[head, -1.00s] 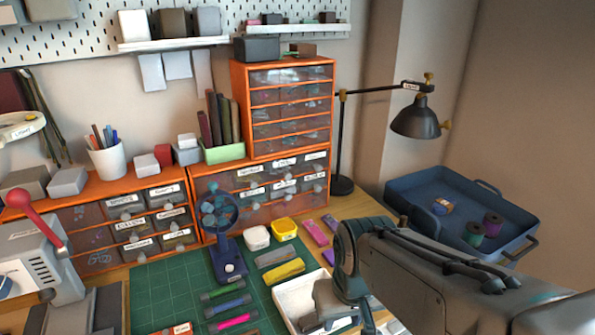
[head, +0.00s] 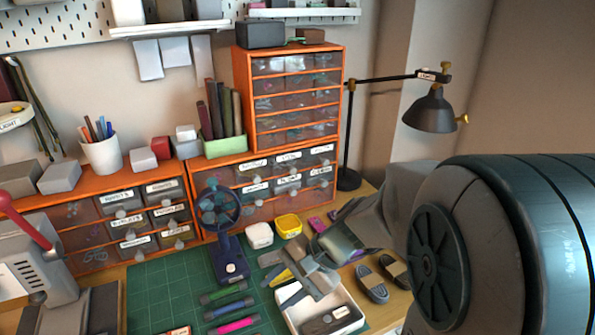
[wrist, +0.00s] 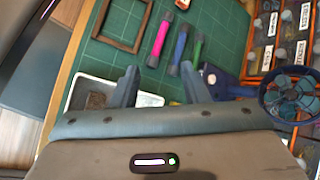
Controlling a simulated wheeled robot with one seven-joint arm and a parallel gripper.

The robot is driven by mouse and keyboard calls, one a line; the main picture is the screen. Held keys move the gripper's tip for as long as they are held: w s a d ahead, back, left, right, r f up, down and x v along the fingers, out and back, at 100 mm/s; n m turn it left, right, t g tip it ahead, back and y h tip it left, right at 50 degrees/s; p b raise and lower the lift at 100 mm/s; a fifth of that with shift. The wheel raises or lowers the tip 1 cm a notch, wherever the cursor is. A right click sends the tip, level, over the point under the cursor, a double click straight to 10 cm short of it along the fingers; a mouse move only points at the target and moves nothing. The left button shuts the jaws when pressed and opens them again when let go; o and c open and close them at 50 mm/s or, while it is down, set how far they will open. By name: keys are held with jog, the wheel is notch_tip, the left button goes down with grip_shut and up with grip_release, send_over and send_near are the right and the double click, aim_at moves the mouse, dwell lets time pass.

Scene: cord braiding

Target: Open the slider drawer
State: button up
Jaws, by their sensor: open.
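Small labelled drawers with round knobs fill two low orange cabinets, the left cabinet (head: 193,236) and the right cabinet (head: 335,196). All their drawers look shut. The labels are too small to read surely, so I cannot tell which is the slider drawer. Some labelled drawers (wrist: 292,80) also show at the right of the wrist view. My gripper (head: 280,280) is open and empty, above the white tray, in front of the right cabinet and apart from the drawers. Its two fingers (wrist: 158,80) stand well apart in the wrist view.
A small blue fan (head: 231,245) stands before the right cabinet, partly covering its drawers. A white tray (head: 355,322) lies under my gripper. A green mat (head: 165,290) holds coloured tubes. A grey press (head: 45,270) stands at the left, a black lamp (head: 430,112) at the right.

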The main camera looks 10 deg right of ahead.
jog(key=w+d+m+t+y, duration=0.25)
jog(key=w+m+t, duration=0.25)
jog(key=w+m, duration=0.3)
jog(key=m+t+h+b, duration=0.1)
jog(key=m+t+h, duration=0.6)
jog(key=m+t, duration=0.65)
send_near(326, 184)
jog(key=w+m, duration=0.1)
jog(key=w, duration=0.1)
jog(key=w+a+r+g, duration=0.1)
jog(key=w, duration=0.2)
jog(key=w+r+m+g, duration=0.1)
jog(key=w, duration=0.2)
jog(key=shift+a+m, duration=0.3)
jog(key=shift+m, duration=0.05)
grip_shut()
